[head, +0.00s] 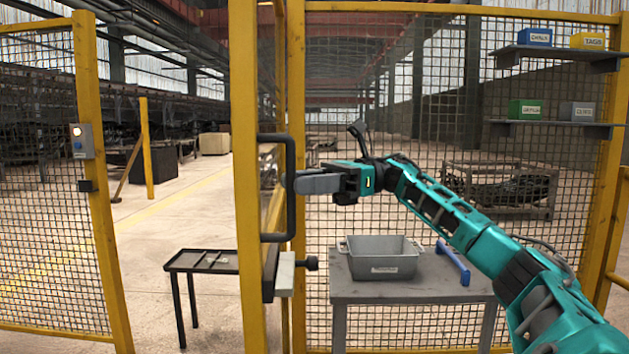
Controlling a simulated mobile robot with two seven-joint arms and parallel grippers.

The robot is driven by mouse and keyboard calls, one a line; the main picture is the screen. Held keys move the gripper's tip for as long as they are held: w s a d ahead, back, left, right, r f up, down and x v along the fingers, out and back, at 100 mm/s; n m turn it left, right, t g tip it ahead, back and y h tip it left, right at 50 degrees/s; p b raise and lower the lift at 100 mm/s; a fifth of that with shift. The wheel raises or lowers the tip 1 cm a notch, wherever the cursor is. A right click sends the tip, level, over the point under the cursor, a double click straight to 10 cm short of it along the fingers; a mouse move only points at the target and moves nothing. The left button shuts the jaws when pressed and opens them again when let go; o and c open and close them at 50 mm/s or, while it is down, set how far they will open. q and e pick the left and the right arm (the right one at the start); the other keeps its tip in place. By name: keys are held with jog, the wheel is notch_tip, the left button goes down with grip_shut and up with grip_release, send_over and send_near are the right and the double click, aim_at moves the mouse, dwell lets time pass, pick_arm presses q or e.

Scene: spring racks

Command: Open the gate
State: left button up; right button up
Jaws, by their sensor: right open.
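The gate (245,120) is a yellow-framed mesh leaf, seen almost edge-on. It stands swung open toward me, its near upright apart from the left post (98,190). A black D-shaped handle (277,238) is on the near upright, with a latch block and knob (287,274) below it. My right gripper (300,184) is open, its grey fingers pointing left at the handle's upright bar. The fingers overlap the bar in the picture; I cannot tell whether they touch it or straddle it. My left gripper is not in view.
The opening between the left post and the gate shows clear floor, with a small dark table (205,262) beyond. At right, a grey bench (400,290) holds a grey bin (382,262) and a blue-handled tool (453,263). Shelves (555,129) with boxes hang on the mesh fence.

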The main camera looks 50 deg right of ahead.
jog(key=p+v, duration=0.2)
jog(key=v, duration=1)
jog(key=shift+d, duration=0.4)
jog(key=shift+s+r, duration=0.1)
